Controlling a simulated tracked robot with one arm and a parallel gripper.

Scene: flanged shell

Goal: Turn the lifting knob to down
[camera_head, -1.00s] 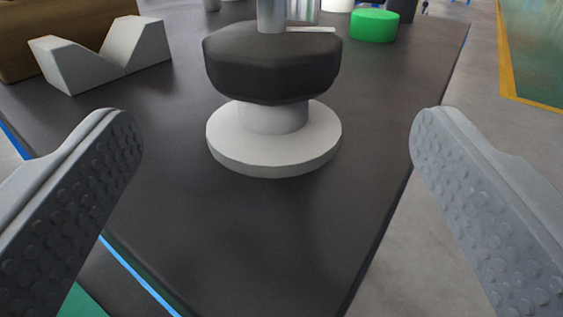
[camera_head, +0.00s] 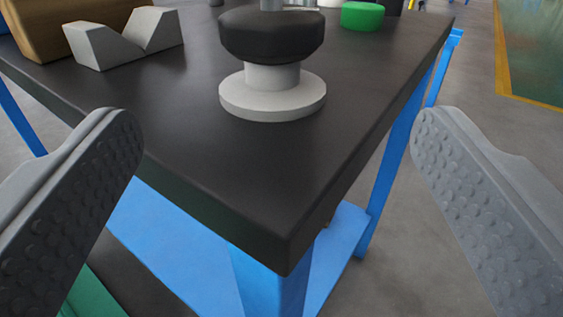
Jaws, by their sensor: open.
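The likely lifting knob is a black rounded knob (camera_head: 271,36) on a white round flanged base (camera_head: 273,98). It stands upright on the dark tabletop at the top centre of the camera view. A metal post rises from its top and is cut off by the frame edge. My gripper (camera_head: 277,130) is open and empty, with one grey studded finger at each side of the picture. The knob is beyond the fingertips and between them in the picture, touching neither. I cannot tell which way the knob is set.
The dark table (camera_head: 200,165) has a near corner at lower centre and a blue frame (camera_head: 180,235) below. A grey V-shaped block (camera_head: 125,38) and a brown block (camera_head: 40,25) are at upper left. A green round piece (camera_head: 362,16) is behind right. Floor is clear at right.

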